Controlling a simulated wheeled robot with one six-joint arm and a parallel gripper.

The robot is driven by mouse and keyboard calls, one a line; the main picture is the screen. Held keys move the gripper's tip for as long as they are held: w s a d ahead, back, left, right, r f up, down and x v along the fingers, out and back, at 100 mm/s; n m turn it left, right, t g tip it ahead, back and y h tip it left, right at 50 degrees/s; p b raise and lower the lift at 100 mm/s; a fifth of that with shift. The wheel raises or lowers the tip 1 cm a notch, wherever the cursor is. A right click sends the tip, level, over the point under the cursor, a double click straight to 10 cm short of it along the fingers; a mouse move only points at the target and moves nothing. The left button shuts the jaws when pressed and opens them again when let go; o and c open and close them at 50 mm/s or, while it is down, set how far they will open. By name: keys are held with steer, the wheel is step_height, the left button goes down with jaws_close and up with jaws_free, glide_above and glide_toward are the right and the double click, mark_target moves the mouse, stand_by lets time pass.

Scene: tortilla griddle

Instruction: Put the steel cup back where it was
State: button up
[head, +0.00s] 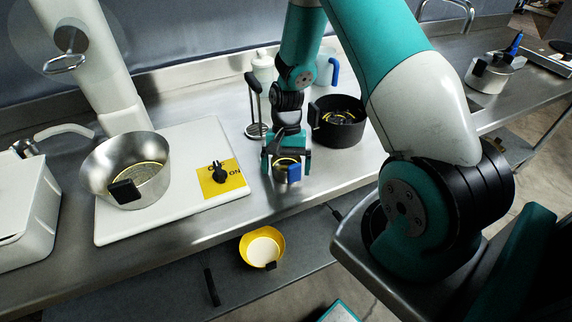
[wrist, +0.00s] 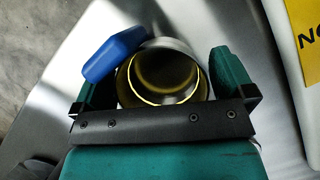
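The steel cup (head: 287,165) has a blue handle and a yellow-lit inside. It is upright at the front part of the steel counter, right of the white hob. In the wrist view the cup (wrist: 165,75) sits between the two fingers, with its blue handle (wrist: 113,54) at the left finger. My gripper (head: 286,160) points down with one finger on each side of the cup. The fingers are close to its walls, but I cannot tell whether they press on it. I cannot tell whether the cup's base touches the counter.
A steel pan (head: 100,168) stands on the white hob (head: 185,150), which has a black knob on a yellow plate (head: 232,178). A yellow bowl (head: 263,245) is on the lower shelf.

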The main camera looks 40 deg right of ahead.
steer(key=b+v, duration=0.2)
steer(key=v, duration=0.9)
steer(key=shift+w+r, duration=0.15)
steer(key=shift+r, duration=0.15)
steer(key=s+a+r+n+t, duration=0.1)
steer(key=s+a+r+n, duration=0.25)
steer(key=a+r, duration=0.3)
steer(key=s+a+r+n+t, duration=0.1)
steer(key=s+a+r+n, duration=0.2)
steer(key=a+r+n, duration=0.35)
steer(key=s+a+r+n+t+y, duration=0.1)
steer(key=s+a+r+n, duration=0.1)
steer(key=s+a+n, duration=0.4)
steer(key=s+a, duration=0.4)
steer(key=s, duration=0.2)
steer(key=shift+s+a+r, duration=0.15)
steer(key=shift+s+r, duration=0.05)
steer(key=shift+s, duration=0.15)
